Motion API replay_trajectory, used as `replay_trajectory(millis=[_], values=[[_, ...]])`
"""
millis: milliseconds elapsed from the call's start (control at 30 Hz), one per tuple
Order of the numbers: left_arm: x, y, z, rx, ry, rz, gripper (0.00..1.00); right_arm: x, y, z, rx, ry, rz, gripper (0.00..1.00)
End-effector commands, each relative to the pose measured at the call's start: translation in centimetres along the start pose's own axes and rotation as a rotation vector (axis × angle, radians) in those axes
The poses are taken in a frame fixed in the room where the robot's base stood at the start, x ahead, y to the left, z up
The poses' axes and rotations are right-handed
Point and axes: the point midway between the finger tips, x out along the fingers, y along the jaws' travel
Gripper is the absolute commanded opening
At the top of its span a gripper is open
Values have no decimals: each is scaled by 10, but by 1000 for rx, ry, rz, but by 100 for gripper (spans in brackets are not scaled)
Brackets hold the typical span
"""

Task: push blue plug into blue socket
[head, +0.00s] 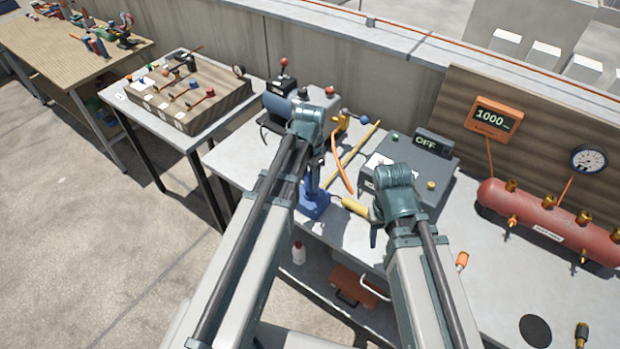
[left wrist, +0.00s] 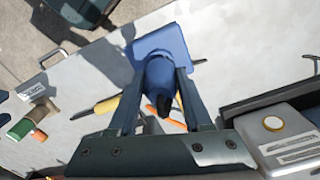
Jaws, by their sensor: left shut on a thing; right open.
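The blue socket (head: 314,205) is a blue block standing on the grey bench near its front edge, and its square plate (left wrist: 150,45) shows in the left wrist view. My left gripper (head: 312,182) points down over it. In the left wrist view my left gripper (left wrist: 158,72) is shut on a rounded blue body, the blue plug (left wrist: 159,84), with a dark end towards the camera. The plug lines up over the plate; I cannot tell how deep it sits. My right gripper (head: 375,230) is open and empty, right of the socket.
A yellow-handled tool (head: 355,206), an orange cable (head: 342,172) and a yellow rod (head: 362,140) lie close by. A grey box reading OFF (head: 425,160) stands behind my right gripper. A red tank (head: 550,222) with brass valves is at right.

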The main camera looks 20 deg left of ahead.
Motion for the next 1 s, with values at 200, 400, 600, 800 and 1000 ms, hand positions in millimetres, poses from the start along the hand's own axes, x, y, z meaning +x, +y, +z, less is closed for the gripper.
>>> replay_trajectory(millis=[200,400,600,800,1000], values=[[0,0,0,0,0,0,0,0,0,0,0,0,0,50],[1,0,0,0,0,0,0,1,0,0,0,0,0,50],[4,0,0,0,0,0,0,4,0,0,0,0,0,50],[7,0,0,0,0,0,0,7,-1,0,0,0,0,50],[10,0,0,0,0,0,0,10,-1,-1,0,0,0,50]])
